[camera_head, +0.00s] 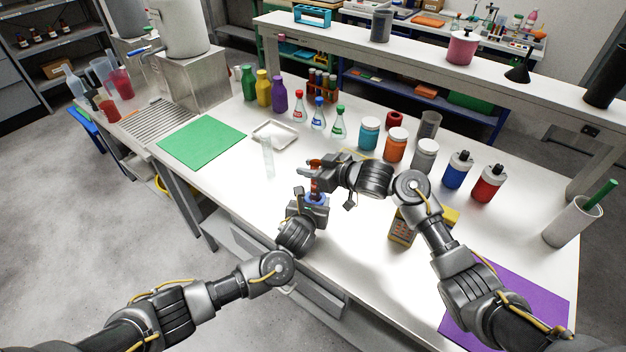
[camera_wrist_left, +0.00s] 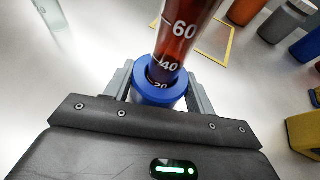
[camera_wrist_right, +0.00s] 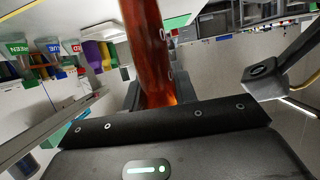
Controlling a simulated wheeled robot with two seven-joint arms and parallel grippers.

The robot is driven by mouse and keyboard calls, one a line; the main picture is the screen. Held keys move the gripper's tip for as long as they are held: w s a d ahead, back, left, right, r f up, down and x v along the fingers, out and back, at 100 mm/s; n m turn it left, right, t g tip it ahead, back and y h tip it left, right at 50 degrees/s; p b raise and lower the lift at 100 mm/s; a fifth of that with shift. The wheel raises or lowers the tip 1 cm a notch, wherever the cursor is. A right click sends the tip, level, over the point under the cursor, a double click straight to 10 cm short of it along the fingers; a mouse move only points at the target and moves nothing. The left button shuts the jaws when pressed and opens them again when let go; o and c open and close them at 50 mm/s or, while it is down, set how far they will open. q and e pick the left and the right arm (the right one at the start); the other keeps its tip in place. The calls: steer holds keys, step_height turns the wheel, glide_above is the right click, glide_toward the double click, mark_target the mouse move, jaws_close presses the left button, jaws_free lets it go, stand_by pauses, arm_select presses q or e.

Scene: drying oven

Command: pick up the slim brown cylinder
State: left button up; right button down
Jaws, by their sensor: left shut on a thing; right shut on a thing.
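The slim brown cylinder (camera_head: 315,185) stands roughly upright above the front part of the white table, with a blue ring near its lower end. In the left wrist view the cylinder (camera_wrist_left: 184,36) shows scale marks, and my left gripper (camera_wrist_left: 160,95) is shut around the blue ring (camera_wrist_left: 160,90). My left gripper (camera_head: 314,204) is low on it in the head view. My right gripper (camera_head: 313,172) is shut on its upper part, coming from the right. In the right wrist view the cylinder (camera_wrist_right: 150,50) sits between the fingers. Its bottom end is hidden.
A clear cylinder (camera_head: 268,160) and a white tray (camera_head: 276,134) stand to the left. Capped jars (camera_head: 396,145), flasks (camera_head: 318,115) and a tube rack (camera_head: 322,84) are behind. A yellow box (camera_head: 402,229) is under my right arm. A green mat (camera_head: 202,145) lies at left.

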arm_select(q)
steer(key=o, duration=1)
steer(key=shift+o, duration=0.2)
arm_select(e)
step_height(320, 180, up, 10)
arm_select(q)
steer(key=v, duration=1.2)
steer(key=shift+f, duration=0.1)
arm_select(e)
steer(key=shift+r, duration=0.15)
